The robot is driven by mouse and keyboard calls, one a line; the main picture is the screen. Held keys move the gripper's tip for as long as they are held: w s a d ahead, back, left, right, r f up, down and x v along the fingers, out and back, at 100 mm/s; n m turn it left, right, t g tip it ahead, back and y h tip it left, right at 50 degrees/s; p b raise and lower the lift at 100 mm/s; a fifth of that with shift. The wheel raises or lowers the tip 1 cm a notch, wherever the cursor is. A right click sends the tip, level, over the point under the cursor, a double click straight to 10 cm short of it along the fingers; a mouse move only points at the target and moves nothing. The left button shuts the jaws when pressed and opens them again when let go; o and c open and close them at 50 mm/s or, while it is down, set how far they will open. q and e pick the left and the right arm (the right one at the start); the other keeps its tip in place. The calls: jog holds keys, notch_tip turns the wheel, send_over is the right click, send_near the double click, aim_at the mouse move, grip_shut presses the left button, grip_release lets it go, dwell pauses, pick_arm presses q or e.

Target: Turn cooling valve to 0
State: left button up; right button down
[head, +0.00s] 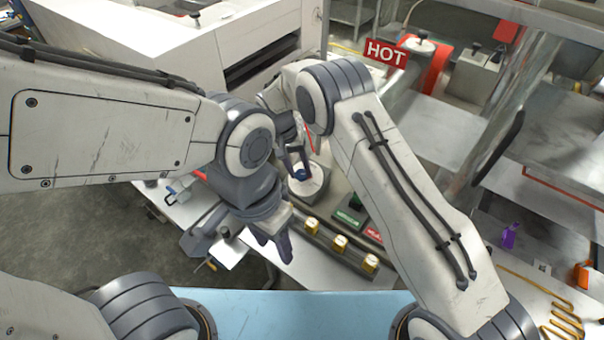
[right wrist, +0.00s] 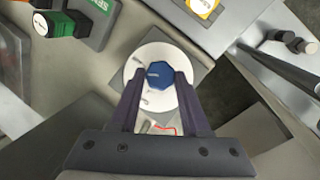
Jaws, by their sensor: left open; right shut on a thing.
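The cooling valve is a blue knob (right wrist: 160,75) on a round white dial (right wrist: 140,101). In the head view the knob (head: 300,174) sits on its pale plate near the middle. My right gripper (right wrist: 158,80) reaches over the dial with a finger on each side of the knob and is shut on it. In the head view my right gripper (head: 297,163) comes down on the knob from above. A pale pointer line on the knob points left in the wrist view. The dial's marks are too small to read. My left gripper (head: 272,238) is open and empty, below and left of the dial.
A row of yellow-topped knobs (head: 340,243) lies right of my left gripper. A HOT sign (head: 386,53) and a red-framed dial (head: 428,60) are farther back.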

jog(key=n+h+b, duration=0.1)
jog(key=n, duration=0.1)
jog(key=n+h+b, duration=0.1)
jog(key=n, duration=0.1)
jog(key=n+h+b, duration=0.1)
jog(key=n, duration=0.1)
jog(key=shift+s+a+f, duration=0.1)
jog(key=shift+a+f, duration=0.2)
jog(key=shift+a, duration=0.05)
jog(key=n+t+h, duration=0.1)
jog(key=n, duration=0.1)
jog(key=n+h+b, duration=0.1)
jog(key=n, duration=0.1)
jog(key=shift+s+a+t+b, duration=0.15)
jog(key=shift+t+b, duration=0.15)
jog(key=shift+t, duration=0.1)
jog(key=shift+n, duration=0.4)
jog(key=shift+c, duration=1.9)
grip_release()
